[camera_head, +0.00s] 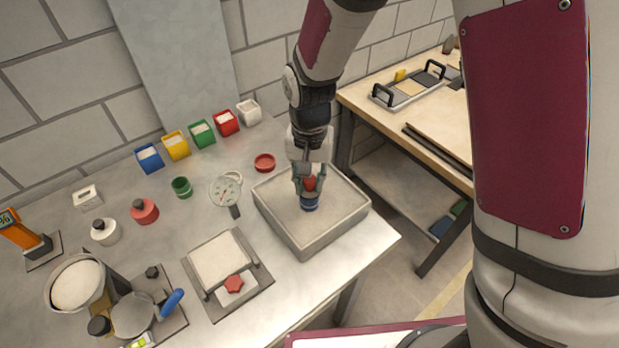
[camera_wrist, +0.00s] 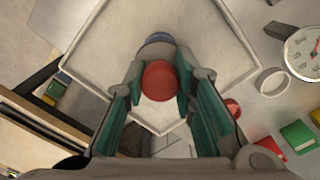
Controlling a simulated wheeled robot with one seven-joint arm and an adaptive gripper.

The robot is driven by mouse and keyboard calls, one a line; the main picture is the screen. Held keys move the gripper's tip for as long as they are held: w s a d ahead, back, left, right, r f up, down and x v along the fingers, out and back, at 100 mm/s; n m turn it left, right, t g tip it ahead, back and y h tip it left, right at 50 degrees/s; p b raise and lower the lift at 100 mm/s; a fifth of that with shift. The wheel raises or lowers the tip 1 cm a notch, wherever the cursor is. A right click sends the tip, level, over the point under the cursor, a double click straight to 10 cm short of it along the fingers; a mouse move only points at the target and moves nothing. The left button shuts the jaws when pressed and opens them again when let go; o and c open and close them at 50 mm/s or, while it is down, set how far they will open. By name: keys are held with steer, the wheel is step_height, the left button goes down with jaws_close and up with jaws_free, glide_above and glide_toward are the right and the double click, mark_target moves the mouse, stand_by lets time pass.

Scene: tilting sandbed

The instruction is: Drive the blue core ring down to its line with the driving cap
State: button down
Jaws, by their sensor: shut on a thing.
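The blue core ring (camera_head: 310,202) stands in the sandbed (camera_head: 274,222), a square grey tray at the table's right. In the wrist view a bit of the blue ring (camera_wrist: 158,39) shows beyond the gripper. The driving cap, with a red round top (camera_wrist: 158,80), is between my fingers; its red part also shows in the head view (camera_head: 310,183). My gripper (camera_wrist: 160,84) is shut on the cap, directly above the ring. The cap appears to be at the ring's top, but the fingers hide whether they touch. The line on the ring is too small to make out.
A dial gauge (camera_head: 226,190) and a red dish (camera_head: 264,162) lie left of the sandbed. Several coloured bins (camera_head: 202,134) stand along the wall. Bare tabletop lies right of the sandbed's front corner.

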steer(key=shift+f+p, duration=0.3)
steer(key=shift+f, duration=0.85)
stand_by(3.8)
steer(key=shift+r, duration=0.1)
steer(key=shift+r+p, duration=1.25)
steer(key=shift+r, duration=2.2)
